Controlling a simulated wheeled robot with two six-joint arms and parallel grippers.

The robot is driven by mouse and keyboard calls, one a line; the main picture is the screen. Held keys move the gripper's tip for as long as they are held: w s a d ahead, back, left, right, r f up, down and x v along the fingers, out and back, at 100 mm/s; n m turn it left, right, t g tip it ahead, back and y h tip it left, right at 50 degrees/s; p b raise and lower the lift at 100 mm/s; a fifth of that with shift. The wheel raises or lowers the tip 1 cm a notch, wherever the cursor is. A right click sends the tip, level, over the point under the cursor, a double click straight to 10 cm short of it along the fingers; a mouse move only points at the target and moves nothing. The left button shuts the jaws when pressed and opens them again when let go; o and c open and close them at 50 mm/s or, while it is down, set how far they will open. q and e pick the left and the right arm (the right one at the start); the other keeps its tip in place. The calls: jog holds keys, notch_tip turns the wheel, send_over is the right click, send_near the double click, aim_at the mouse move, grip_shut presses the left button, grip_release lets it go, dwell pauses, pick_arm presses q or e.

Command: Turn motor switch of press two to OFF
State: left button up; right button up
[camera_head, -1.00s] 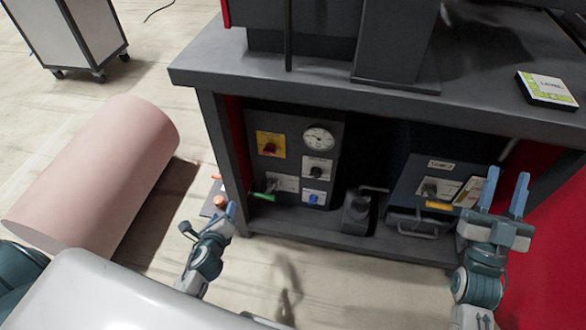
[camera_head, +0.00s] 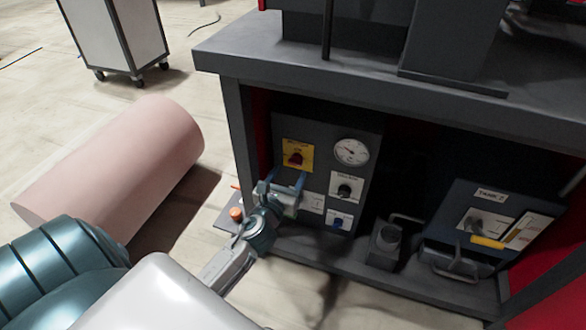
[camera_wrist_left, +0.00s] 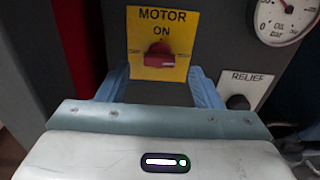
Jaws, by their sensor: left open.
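The motor switch (camera_head: 295,159) is a red knob on a yellow plate, at the upper left of the grey control panel under the bench. In the left wrist view the red knob (camera_wrist_left: 159,54) sits under the words MOTOR and ON, and its bar looks roughly horizontal. My left gripper (camera_head: 283,180) is open, just below and in front of the yellow plate. In the left wrist view its blue fingers (camera_wrist_left: 160,88) stand to either side of and below the knob, apart from it as far as I can tell. My right gripper is out of view.
A round gauge (camera_head: 351,152) and a black relief knob (camera_head: 344,190) sit right of the switch. A blue knob (camera_head: 338,221) is lower. A tank unit (camera_head: 487,225) stands right on the shelf. A pink cylinder (camera_head: 115,160) lies left on the floor.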

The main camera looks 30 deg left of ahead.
aim_at(294, 164)
pick_arm(q)
jog(key=shift+x, duration=1.8)
jog(key=c, duration=1)
